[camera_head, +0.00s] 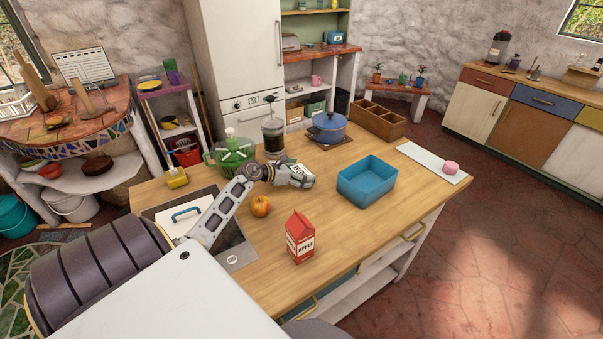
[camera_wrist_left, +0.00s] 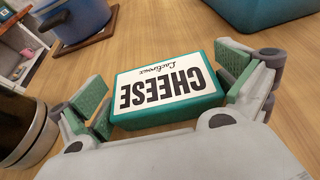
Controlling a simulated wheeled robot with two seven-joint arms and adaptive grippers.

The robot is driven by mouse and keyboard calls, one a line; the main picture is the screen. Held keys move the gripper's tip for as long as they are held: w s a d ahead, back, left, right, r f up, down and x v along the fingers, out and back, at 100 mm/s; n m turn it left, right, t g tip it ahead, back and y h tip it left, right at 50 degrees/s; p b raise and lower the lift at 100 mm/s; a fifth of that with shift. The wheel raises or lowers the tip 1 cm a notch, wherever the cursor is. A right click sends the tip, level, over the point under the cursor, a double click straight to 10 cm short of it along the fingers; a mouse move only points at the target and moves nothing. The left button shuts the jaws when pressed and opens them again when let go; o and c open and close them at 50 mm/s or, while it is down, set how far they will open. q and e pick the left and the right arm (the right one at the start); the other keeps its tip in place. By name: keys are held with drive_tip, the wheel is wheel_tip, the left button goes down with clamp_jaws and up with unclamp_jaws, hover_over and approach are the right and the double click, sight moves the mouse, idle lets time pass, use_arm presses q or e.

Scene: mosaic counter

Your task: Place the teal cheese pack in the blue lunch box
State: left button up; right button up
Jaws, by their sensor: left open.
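The teal cheese pack (camera_wrist_left: 168,118) lies on the wooden counter with its white "CHEESE" label facing up, seen from the left wrist. In the head view its pale label (camera_head: 300,169) shows partly behind my left gripper (camera_head: 302,177). My left gripper (camera_wrist_left: 165,80) is open, with one green-padded finger on each side of the pack. I cannot tell whether the pads touch it. The blue lunch box (camera_head: 366,202) stands open and empty on the counter, right of the gripper; its side (camera_wrist_left: 262,14) shows at the top of the wrist view. My right gripper is out of view.
A French press (camera_head: 272,140) stands close behind the left gripper. A green pot (camera_head: 228,155), an orange fruit (camera_head: 261,206) and a red apple carton (camera_head: 300,240) are nearby. A blue pot (camera_head: 329,127) is at the back. Bare wood lies between gripper and lunch box.

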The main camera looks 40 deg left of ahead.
use_arm(q)
drive_tip(key=shift+r, duration=0.15)
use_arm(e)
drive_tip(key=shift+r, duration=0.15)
use_arm(q)
drive_tip(key=shift+v, duration=0.75)
drive_tip(key=shift+b+v, duration=0.65)
drive_tip(key=shift+v, duration=3.3)
drive_tip(key=shift+s+a, duration=0.25)
drive_tip(key=shift+s, duration=0.4)
drive_tip(key=shift+s+a+r, duration=0.1)
drive_tip(key=shift+s+r, duration=0.25)
drive_tip(key=shift+s, duration=0.15)
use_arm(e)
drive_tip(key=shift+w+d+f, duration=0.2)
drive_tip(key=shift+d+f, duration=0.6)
use_arm(q)
drive_tip(key=shift+r, duration=0.1)
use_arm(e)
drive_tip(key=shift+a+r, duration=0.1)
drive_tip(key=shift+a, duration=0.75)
